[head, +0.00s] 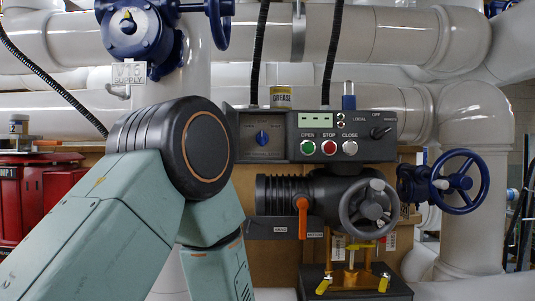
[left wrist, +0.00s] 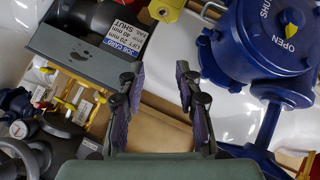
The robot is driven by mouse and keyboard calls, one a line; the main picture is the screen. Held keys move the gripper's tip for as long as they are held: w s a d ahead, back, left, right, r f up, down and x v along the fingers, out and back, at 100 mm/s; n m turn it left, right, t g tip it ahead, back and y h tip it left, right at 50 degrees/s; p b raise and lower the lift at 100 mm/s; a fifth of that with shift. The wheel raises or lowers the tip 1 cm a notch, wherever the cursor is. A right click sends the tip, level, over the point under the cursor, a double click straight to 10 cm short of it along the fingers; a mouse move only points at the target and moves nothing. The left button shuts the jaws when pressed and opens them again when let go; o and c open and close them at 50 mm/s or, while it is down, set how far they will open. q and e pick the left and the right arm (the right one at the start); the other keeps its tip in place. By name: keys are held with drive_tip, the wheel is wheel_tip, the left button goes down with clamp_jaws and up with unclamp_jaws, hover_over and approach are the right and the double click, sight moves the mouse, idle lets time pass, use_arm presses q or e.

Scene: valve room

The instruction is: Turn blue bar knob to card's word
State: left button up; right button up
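The blue bar knob (head: 262,137) sits on a square plate at the left end of the grey control box (head: 316,136); its bar looks roughly upright, and the plate's lettering is too small to read. My right gripper is not in view.
Green, red and white buttons (head: 329,147) and a black selector (head: 381,131) share the control box. Below are a grey handwheel (head: 369,207) and an orange lever (head: 302,215). A blue handwheel (head: 461,181) stands right. A blue actuator (left wrist: 262,35) fills the wrist view's upper right.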

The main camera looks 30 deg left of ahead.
use_arm(q)
drive_tip(key=w+a+r+n+t+y+p, duration=0.1)
drive_tip(key=w+r+n+t, duration=0.15)
drive_tip(key=r, duration=0.65)
drive_tip(key=w+a+r+n+t+y+p, duration=0.15)
drive_tip(key=w+r+n, duration=0.25)
drive_tip(key=r, duration=0.5)
drive_tip(key=n+t+y+p, duration=0.1)
drive_tip(key=n+y+p, duration=0.4)
drive_tip(key=n, duration=2.2)
approach(262, 134)
drive_tip(key=x, duration=0.2)
drive_tip(key=shift+m, duration=0.25)
drive_tip(key=p+x, duration=0.2)
drive_tip(key=x, duration=0.4)
drive_tip(key=shift+w+a+f+p, duration=0.1)
drive_tip(key=shift+w+a+p, duration=0.2)
drive_tip(key=shift+w, duration=0.3)
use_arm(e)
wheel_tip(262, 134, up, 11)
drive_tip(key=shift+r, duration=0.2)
use_arm(q)
drive_tip(key=shift+s, duration=0.15)
drive_tip(key=shift+c, duration=0.3)
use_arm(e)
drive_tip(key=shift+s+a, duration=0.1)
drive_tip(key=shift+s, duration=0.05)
